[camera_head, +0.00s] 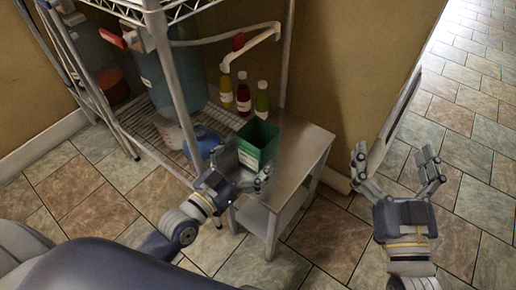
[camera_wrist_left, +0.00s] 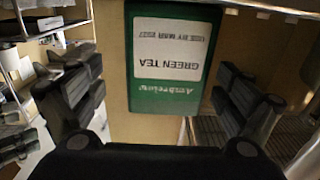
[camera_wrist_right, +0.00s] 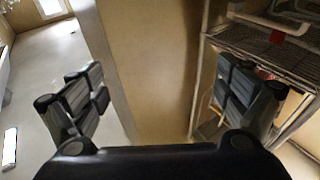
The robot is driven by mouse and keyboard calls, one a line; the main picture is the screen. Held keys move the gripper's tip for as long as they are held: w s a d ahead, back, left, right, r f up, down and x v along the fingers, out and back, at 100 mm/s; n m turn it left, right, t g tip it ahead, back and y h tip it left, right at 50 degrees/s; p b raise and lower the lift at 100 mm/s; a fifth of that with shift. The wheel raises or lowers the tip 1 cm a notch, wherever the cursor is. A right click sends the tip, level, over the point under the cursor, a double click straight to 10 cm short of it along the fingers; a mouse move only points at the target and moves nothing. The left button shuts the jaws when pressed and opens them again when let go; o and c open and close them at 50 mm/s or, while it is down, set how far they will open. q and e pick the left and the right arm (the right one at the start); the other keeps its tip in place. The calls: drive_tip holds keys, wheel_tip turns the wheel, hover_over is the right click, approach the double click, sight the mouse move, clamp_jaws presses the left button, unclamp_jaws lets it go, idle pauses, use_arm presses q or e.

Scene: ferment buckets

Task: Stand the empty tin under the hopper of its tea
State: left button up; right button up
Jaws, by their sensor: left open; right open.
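A green open-topped tin (camera_head: 258,138) stands upright on a small metal side table (camera_head: 300,150), and its visible inside looks dark and empty. In the left wrist view the tin (camera_wrist_left: 172,90) shows a white label reading GREEN TEA, upside down. My left gripper (camera_head: 242,163) is open at the tin's near side, with the tin between its spread fingers in the wrist view. I cannot tell whether they touch it. My right gripper (camera_head: 394,165) is open and empty over the floor to the right. I cannot make out a tea hopper in any view.
A wire rack (camera_head: 168,125) stands left of the table with a large blue bucket (camera_head: 165,78), a blue jug (camera_head: 203,142) and several bottles (camera_head: 243,95). A rack post rises close to my left gripper. The tiled floor (camera_head: 325,240) in front is free.

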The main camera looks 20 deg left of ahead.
sight(267, 134)
use_arm(q)
drive_tip(key=x, duration=0.1)
drive_tip(key=b+x, duration=0.1)
drive_tip(key=x, duration=0.2)
drive_tip(key=shift+w+a+f+b, duration=0.15)
drive_tip(key=shift+w+a+b, duration=0.15)
drive_tip(key=shift+w+d, duration=0.15)
drive_tip(key=shift+w, duration=0.15)
drive_tip(key=c, duration=1.3)
use_arm(e)
drive_tip(key=s+r+t+y, duration=0.1)
drive_tip(key=s+r+t, duration=0.2)
drive_tip(key=r, duration=0.4)
drive_tip(key=shift+t+y, duration=0.3)
drive_tip(key=shift+t, duration=0.4)
drive_tip(key=shift+a, duration=0.1)
